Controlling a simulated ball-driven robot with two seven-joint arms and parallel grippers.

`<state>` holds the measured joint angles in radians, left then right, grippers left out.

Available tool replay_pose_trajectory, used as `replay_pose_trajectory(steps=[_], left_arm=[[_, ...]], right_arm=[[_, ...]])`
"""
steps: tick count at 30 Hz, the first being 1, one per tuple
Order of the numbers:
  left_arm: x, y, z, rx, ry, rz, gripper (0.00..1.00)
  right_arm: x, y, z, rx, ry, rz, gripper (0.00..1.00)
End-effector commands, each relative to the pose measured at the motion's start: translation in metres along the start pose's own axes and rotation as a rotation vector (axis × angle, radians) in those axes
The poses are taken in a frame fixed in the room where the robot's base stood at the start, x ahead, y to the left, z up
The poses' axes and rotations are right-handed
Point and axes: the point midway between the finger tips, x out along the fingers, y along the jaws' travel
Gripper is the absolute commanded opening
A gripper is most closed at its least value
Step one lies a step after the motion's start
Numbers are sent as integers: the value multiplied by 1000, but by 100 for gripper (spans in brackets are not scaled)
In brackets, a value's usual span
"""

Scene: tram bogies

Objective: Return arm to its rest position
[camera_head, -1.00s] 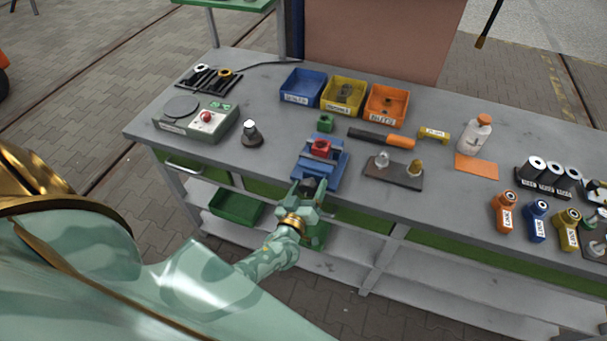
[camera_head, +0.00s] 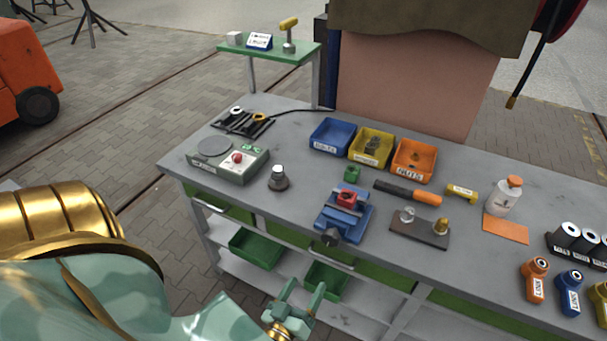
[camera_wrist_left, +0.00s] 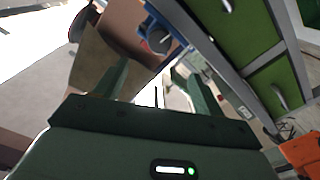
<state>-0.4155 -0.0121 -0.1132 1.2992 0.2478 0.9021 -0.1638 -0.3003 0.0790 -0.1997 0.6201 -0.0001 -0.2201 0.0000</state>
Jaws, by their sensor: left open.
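My left gripper (camera_head: 300,298) is open and empty at the bottom of the head view. It hangs in front of the workbench (camera_head: 285,205), below the level of its top, near the green bins on the shelf. In the left wrist view its two green fingers (camera_wrist_left: 147,88) stand apart with nothing between them. The blue vise (camera_head: 345,218) with a red block (camera_head: 347,198) in its jaws sits at the bench's front edge, above the gripper. My right gripper is in neither view.
Blue (camera_head: 331,135), yellow (camera_head: 371,146) and orange (camera_head: 413,160) bins stand at the back of the bench. Green bins (camera_head: 257,249) sit on the lower shelf. A grey-green box with a red button (camera_head: 229,165) is at the left. An orange vehicle (camera_head: 22,75) stands far left.

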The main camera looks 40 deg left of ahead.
Motion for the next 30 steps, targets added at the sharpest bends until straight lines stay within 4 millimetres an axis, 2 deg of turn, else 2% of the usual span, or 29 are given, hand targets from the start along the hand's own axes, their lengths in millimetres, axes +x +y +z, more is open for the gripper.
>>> replay_pose_trajectory(steps=[13,16,17,20,21,23,24,26,27,30], left_arm=[[1,0,1,-2,-4,1,70],[-1,1,16,29,-80,14,70],[-5,0,28,54,-132,20,70],[-34,-15,86,171,-375,38,70],[-51,-27,115,229,-489,45,70],[-82,-49,158,319,-666,54,70],[-104,-66,184,378,-782,59,70],[-141,-95,217,467,-952,63,70],[-166,-115,235,525,-1059,65,70],[-223,-165,267,660,-1301,66,70]], right_arm=[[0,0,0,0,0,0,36],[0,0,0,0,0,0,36],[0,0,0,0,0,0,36],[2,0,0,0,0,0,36],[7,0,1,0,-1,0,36],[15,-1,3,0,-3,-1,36],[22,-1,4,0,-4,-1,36],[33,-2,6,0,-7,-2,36],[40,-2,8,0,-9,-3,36],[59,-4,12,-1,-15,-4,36]])
